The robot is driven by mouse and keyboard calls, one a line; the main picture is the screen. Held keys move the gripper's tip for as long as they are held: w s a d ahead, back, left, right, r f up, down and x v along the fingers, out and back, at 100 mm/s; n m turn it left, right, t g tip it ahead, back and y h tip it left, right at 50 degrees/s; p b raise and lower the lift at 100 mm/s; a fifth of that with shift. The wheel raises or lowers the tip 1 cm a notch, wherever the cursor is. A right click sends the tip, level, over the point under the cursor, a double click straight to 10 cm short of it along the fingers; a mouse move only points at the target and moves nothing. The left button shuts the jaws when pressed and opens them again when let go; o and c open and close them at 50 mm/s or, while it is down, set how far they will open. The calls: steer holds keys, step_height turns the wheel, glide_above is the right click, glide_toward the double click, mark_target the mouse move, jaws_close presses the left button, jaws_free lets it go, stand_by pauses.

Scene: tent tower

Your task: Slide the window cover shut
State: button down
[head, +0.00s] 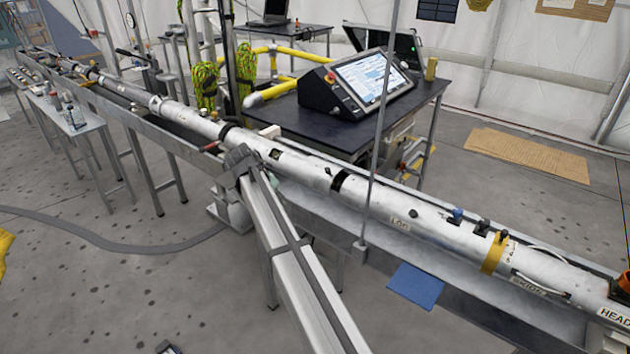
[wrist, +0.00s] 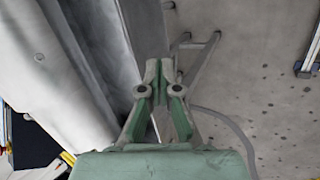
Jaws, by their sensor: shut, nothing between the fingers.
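The long silver tube (head: 300,168) lies in a metal trough, running from the far left to the front right. A dark rectangular opening (head: 339,180) and a smaller dark window (head: 275,154) show in its upper side. I cannot tell for sure which part is the window cover. In the wrist view, my green-grey gripper (wrist: 159,72) is shut and empty. It points beside the trough wall (wrist: 108,65), with the tube (wrist: 35,70) to its left and apart from it.
A dark table (head: 330,130) with a touchscreen console (head: 370,80) stands behind the tube. A thin upright rod (head: 385,120) rises in front of the tube. Small levers and knobs (head: 480,226) stick up from its right part. A blue sheet (head: 415,285) is below the trough.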

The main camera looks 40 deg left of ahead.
step_height(320, 180, down, 3)
steer(key=s+t+h, duration=0.1)
steer(key=t, duration=0.1)
steer(key=t+h+b, duration=0.2)
steer(key=t+h, duration=0.4)
steer(key=t, duration=0.5)
glide_toward(315, 174)
steer(key=shift+m, duration=0.3)
steer(key=w+r, duration=0.1)
steer(key=w+d+r+p, duration=0.2)
steer(key=w, duration=0.1)
steer(key=shift+d+r, duration=0.1)
steer(key=shift+r, duration=0.25)
steer(key=d, duration=0.1)
steer(key=w+d+p, duration=0.1)
steer(key=d, duration=0.1)
steer(key=shift+w+r+p, duration=0.3)
steer(key=shift+r, duration=0.05)
steer(key=shift+w+d, duration=0.25)
steer(key=shift+d, duration=0.2)
steer(key=shift+d, duration=0.1)
